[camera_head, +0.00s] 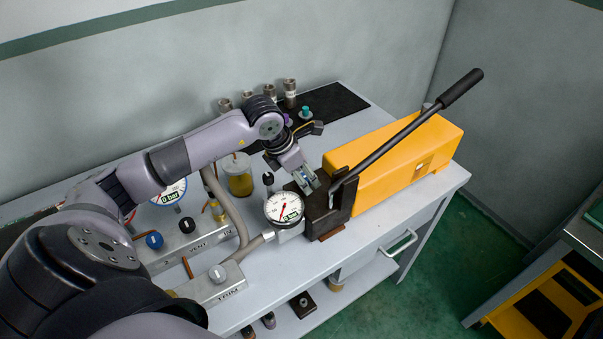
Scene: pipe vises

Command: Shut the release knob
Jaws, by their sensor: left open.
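A yellow hand pump (393,165) with a long black lever lies on the bench, its dark front block (328,205) facing left. A small black knob (268,180) on a short stem stands beside the block, behind a round gauge; it looks like the release knob, though I cannot be sure. My left gripper (309,184) is open and empty, pointing down at the dark block, just right of this knob and apart from it. The fingertips are small and partly merge with the block. My right gripper is out of view.
The lever (405,132) slants up to the right. Metal fittings (290,94) stand at the back near a black mat.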

